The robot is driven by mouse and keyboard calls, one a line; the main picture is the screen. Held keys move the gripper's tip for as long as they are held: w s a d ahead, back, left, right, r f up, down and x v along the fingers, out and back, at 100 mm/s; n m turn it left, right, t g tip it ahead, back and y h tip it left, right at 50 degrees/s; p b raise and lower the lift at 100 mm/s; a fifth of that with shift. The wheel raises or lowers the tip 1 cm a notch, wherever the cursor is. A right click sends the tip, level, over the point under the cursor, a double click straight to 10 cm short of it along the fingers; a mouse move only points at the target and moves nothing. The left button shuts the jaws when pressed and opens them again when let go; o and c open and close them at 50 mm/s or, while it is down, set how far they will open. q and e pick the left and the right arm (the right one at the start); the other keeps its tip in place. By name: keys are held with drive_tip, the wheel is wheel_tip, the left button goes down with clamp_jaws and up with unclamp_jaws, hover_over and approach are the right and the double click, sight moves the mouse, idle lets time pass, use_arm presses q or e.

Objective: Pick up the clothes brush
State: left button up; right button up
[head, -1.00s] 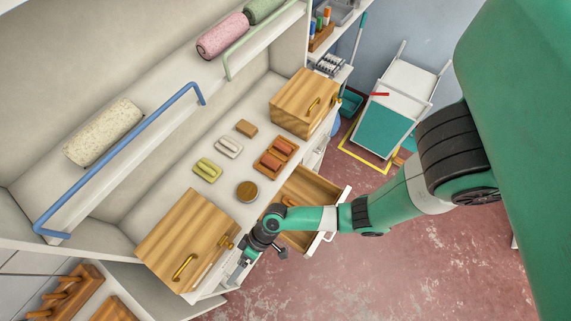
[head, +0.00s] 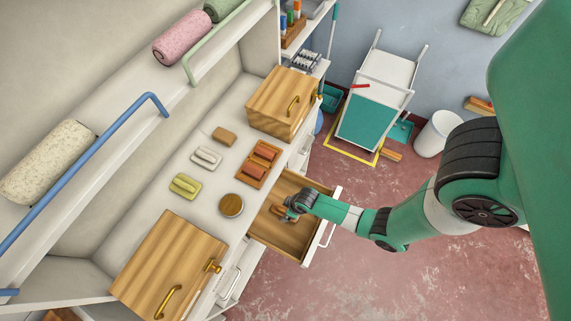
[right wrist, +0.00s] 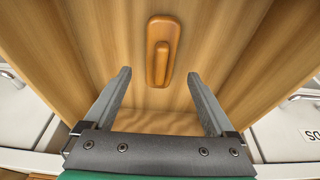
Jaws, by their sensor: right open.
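A smooth orange-brown wooden piece with a raised grip, which looks like the clothes brush (right wrist: 163,50), lies on the floor of the open wooden drawer (right wrist: 230,45). In the head view only a small part of the brush (head: 278,211) shows beside my gripper. My right gripper (right wrist: 159,74) is open and empty above the drawer. In the right wrist view the brush lies just beyond the fingertips, roughly between them, and apart from both. In the head view my right gripper (head: 290,211) is over the drawer, its fingers partly hidden. My left gripper is not in view.
The counter holds a wooden box (head: 170,265), another wooden box (head: 283,103), a round brown lid-like piece (head: 231,205) and several small blocks. The drawer's white front (head: 331,225) stands out over the red floor (head: 360,285), which is clear nearby.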

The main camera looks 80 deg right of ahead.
drive_tip(key=b+x, duration=0.1)
drive_tip(key=x, duration=0.4)
drive_tip(key=shift+b, duration=0.3)
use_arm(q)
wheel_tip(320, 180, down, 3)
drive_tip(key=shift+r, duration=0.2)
use_arm(e)
clamp_jaws()
